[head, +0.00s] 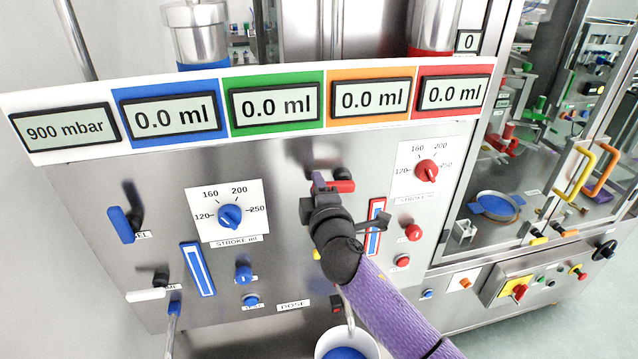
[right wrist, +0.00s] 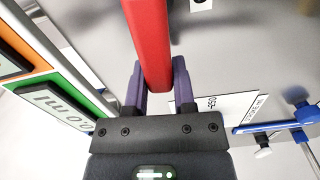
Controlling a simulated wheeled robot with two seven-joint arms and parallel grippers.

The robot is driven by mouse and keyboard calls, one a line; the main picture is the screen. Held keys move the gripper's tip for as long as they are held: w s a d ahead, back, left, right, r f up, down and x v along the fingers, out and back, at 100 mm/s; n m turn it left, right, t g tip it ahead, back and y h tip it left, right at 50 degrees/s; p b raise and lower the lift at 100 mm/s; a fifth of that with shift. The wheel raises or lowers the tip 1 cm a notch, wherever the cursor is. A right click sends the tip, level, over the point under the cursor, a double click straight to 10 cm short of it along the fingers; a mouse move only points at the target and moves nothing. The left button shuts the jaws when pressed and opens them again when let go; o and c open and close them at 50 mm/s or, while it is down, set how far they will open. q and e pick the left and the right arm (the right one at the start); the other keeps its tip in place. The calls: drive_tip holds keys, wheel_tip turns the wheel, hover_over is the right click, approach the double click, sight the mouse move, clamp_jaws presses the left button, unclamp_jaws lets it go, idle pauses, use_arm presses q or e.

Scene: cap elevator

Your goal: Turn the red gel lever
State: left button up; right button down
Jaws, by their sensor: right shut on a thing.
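The red gel lever (head: 343,186) sits on the steel panel, right of centre in the head view, and lies about level. In the right wrist view the red lever (right wrist: 148,45) runs down between the two purple fingers (right wrist: 157,85). The gripper and wrist hide part of the panel around it. My left gripper is in neither view.
A blue lever (head: 121,225) hangs at the left of the panel. A blue stroke dial (head: 230,216) and a red stroke dial (head: 426,171) flank my right arm. A white container (head: 346,346) stands below. A display strip (head: 277,77) juts out above.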

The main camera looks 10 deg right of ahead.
drive_tip(key=shift+f+n, duration=0.25)
drive_tip(key=shift+n, duration=0.15)
drive_tip(key=shift+f, duration=0.1)
drive_tip(key=shift+c, duration=2.2)
unclamp_jaws()
drive_tip(key=s, duration=1)
drive_tip(key=shift+d, duration=0.15)
